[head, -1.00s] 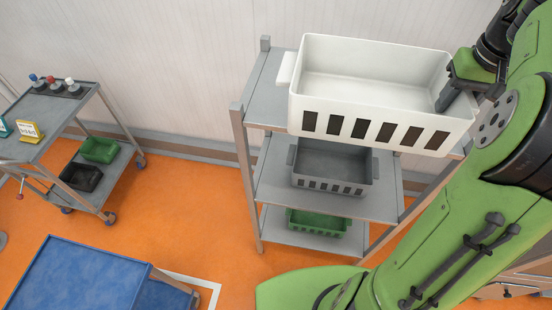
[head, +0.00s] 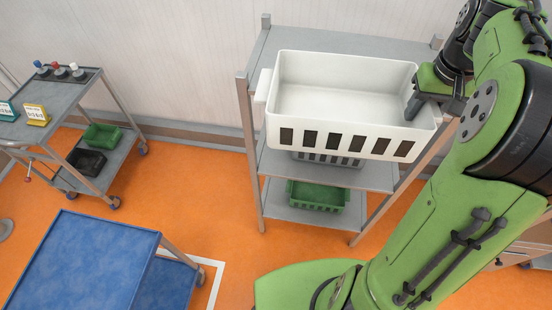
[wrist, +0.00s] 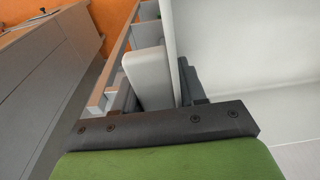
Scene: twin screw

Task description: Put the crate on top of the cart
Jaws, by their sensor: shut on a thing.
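The white crate (head: 345,105), empty with dark slots along its front, hangs level in front of the grey shelf rack's upper part. My gripper (head: 413,106) is shut on the crate's right end wall. In the wrist view the crate's wall (wrist: 172,50) and pale handle (wrist: 147,78) show between the dark fingers, whose tips are partly hidden. A cart with a bare blue top (head: 85,262) stands at the lower left, apart from the crate.
The grey rack (head: 335,173) holds a grey crate (head: 328,159), mostly hidden, and a green crate (head: 318,196) lower down. Orange floor (head: 215,215) lies open between rack and blue cart.

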